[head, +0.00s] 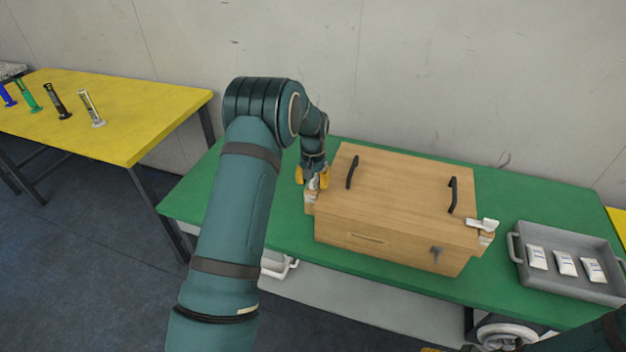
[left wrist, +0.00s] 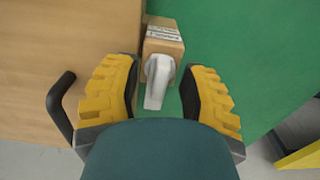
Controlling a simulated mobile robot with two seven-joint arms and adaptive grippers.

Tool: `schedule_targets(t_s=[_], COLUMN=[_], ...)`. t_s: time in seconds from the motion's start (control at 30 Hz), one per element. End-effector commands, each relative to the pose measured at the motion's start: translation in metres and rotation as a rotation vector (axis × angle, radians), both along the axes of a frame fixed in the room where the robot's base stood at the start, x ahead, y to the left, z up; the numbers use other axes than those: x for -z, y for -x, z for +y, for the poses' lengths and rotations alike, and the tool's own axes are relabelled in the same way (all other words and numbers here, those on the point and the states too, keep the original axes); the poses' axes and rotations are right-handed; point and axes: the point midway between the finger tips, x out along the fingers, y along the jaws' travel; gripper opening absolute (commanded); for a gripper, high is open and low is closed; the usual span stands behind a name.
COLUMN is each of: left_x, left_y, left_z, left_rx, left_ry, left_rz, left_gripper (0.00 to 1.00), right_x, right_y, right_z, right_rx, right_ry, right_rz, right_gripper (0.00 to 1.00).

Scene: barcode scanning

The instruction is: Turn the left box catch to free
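The wooden box (head: 400,205) with two black handles stands on the green table (head: 190,205). Its left catch (left wrist: 157,80) is a light grey lever on a small wooden block with a white label (left wrist: 163,35), at the box's left side. My left gripper (head: 312,178) is over this catch. In the left wrist view its yellow fingers (left wrist: 160,95) are apart, one on each side of the lever, with gaps showing. The right catch (head: 484,224) is a pale lever at the box's right end. My right gripper is mostly out of view; only a bit of yellow shows at the bottom edge.
A grey tray (head: 518,262) with several white tubes stands right of the box. A yellow table (head: 140,110) with several small coloured cylinders on bases is at the left. The wall is close behind.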

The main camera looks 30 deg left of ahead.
Motion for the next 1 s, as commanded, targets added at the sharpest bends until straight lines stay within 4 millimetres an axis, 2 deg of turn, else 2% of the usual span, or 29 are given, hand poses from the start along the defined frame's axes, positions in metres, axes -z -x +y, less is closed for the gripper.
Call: schedule_targets(t_s=[0.23, 0.37, 0.8, 1.0], left_x=[-0.002, -0.011, -0.094, -0.116], left_y=[-0.001, -0.002, -0.002, -0.001], left_z=[0.0, 0.001, 0.0, 0.001], left_rx=[0.001, 0.001, 0.0, 0.0], left_ry=[-0.001, -0.001, -0.001, -0.001], left_rz=[-0.004, -0.006, -0.007, -0.005], left_gripper=[0.41, 0.41, 0.41, 0.41], right_x=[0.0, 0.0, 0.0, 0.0], right_y=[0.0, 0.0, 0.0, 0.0], right_z=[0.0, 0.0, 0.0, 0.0], right_rx=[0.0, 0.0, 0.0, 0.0], right_ry=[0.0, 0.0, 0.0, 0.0], right_rz=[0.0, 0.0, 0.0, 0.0], right_gripper=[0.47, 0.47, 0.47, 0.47])
